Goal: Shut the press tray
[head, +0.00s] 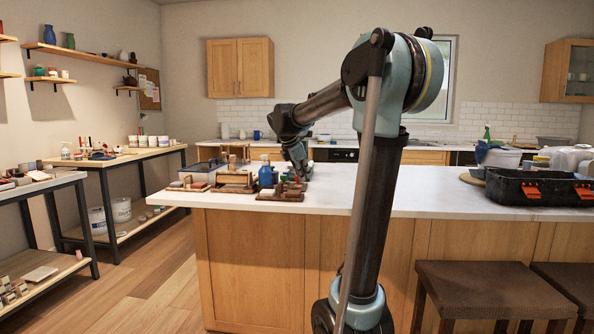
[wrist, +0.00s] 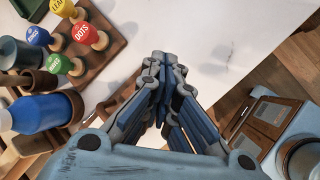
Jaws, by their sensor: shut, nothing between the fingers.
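My gripper (head: 303,176) is at the left part of the island counter, low beside a group of pottery tools. In the wrist view my gripper (wrist: 163,68) has its fingers together with nothing between them, above bare white counter. A wooden piece (head: 235,181), possibly the press, stands left of the blue bottle. I cannot make out its tray or how far open it is. The wrist view does not clearly show the press.
A wooden rack (wrist: 108,50) holds stamps with coloured tops, including a red one (wrist: 85,32). A blue bottle (head: 265,174) stands close by and also shows in the wrist view (wrist: 40,112). The counter (head: 330,185) is clear to the right, up to a black toolbox (head: 540,188).

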